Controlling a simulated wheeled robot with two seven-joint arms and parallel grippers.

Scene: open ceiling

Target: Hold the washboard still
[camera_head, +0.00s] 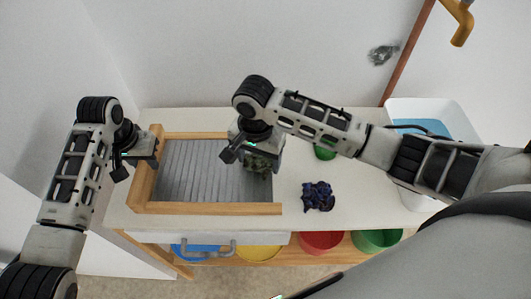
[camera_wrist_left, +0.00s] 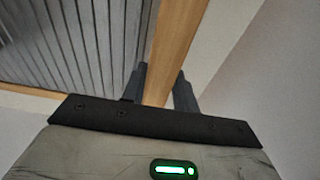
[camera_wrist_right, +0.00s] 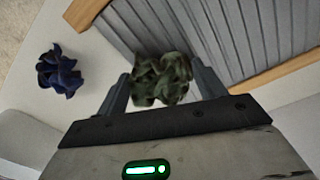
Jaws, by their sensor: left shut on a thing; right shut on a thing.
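The washboard (camera_head: 200,172) lies on the white counter. It has a grey ribbed metal face and a light wooden frame, and its ribs also show in the left wrist view (camera_wrist_left: 70,35). My left gripper (camera_head: 143,160) is shut on the frame's left rail (camera_wrist_left: 178,45), one finger on each side of the wood. My right gripper (camera_head: 243,150) is shut on a crumpled dark green cloth (camera_wrist_right: 160,80) at the right end of the ribbed face. The right gripper and arm hide part of the washboard's right side.
A crumpled dark blue cloth (camera_head: 318,196) lies on the counter right of the washboard. A green container (camera_head: 325,153) stands behind it. A white basin (camera_head: 450,115) with blue water is at the right, below a brass tap (camera_head: 460,22). Coloured bins (camera_head: 322,240) sit on the shelf below.

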